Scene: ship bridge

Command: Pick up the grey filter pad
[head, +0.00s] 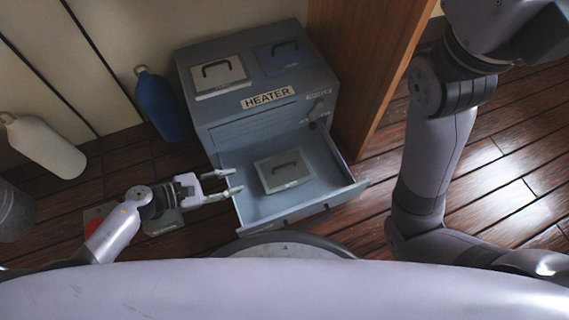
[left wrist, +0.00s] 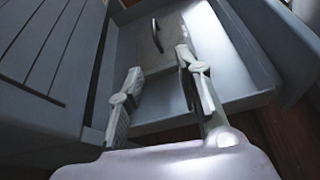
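A grey pad with a dark handle (head: 283,178) lies flat in the open drawer (head: 322,201) of the grey heater (head: 250,122). Another light grey pad with a handle (head: 212,84) lies on top of the heater, beside a blue pad (head: 288,62). My left gripper (head: 237,182) is open and empty at the drawer's left side, to the left of the pad in the drawer. In the left wrist view, the open fingers (left wrist: 158,64) are apart, with the drawer pad's handle (left wrist: 156,36) beyond them. My right gripper is out of view.
A red item (head: 93,222) lies on the floor near my left arm. Wooden floor (head: 500,170) shows at right beyond my right arm.

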